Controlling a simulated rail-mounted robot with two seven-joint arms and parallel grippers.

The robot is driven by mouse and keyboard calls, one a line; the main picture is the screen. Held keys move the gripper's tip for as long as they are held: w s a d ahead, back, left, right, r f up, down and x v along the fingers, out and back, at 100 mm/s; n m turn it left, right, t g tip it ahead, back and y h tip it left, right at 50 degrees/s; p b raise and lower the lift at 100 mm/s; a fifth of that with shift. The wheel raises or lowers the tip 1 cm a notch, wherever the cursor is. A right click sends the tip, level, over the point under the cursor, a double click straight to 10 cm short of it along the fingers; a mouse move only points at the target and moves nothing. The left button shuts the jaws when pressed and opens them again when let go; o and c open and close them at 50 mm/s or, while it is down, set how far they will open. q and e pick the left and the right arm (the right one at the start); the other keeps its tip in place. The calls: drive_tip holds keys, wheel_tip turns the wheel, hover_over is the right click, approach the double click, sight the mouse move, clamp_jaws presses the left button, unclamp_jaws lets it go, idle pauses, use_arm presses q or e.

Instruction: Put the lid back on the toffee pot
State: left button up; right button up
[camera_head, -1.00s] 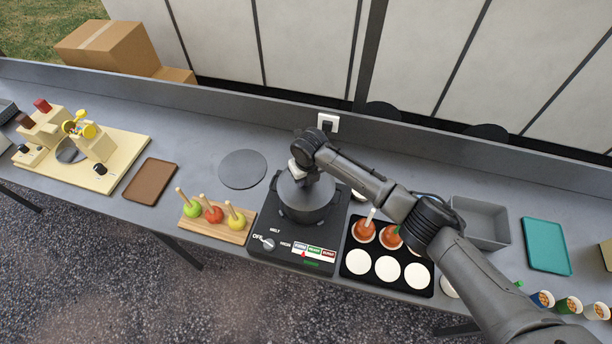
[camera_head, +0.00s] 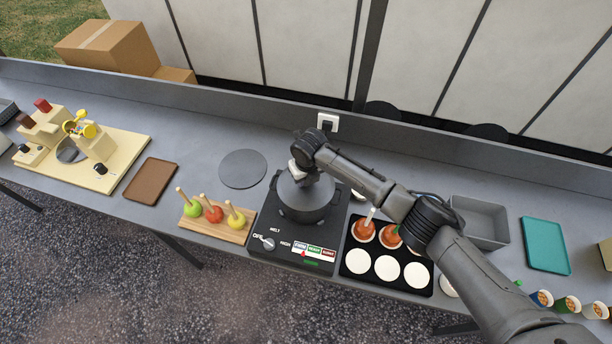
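The dark toffee pot (camera_head: 305,214) stands on the black melting hob (camera_head: 283,249). A dark grey round lid (camera_head: 308,193) covers the pot's top and looks level; whether it is fully seated on the rim I cannot tell. My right gripper (camera_head: 305,178) points down over the middle of the lid, at its knob. The arm's wrist hides the fingertips and the knob, so I cannot see whether the fingers are closed on it. My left gripper is not in view.
A round grey mat (camera_head: 243,169) lies bare left of the hob. A wooden rack (camera_head: 216,228) with three coloured apples stands front left. A black tray (camera_head: 388,270) with toffee apples and white discs is at the right. A grey bin (camera_head: 480,222) stands beyond my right arm.

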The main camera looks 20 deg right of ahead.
idle(0.3)
drive_tip(key=o, duration=0.7)
drive_tip(key=shift+c, duration=0.2)
drive_tip(key=o, duration=0.9)
drive_tip(key=shift+r, duration=0.1)
drive_tip(key=shift+r+p, duration=2.5)
drive_tip(key=shift+r, duration=0.25)
drive_tip(key=shift+r+p, duration=0.6)
drive_tip(key=shift+r, duration=0.05)
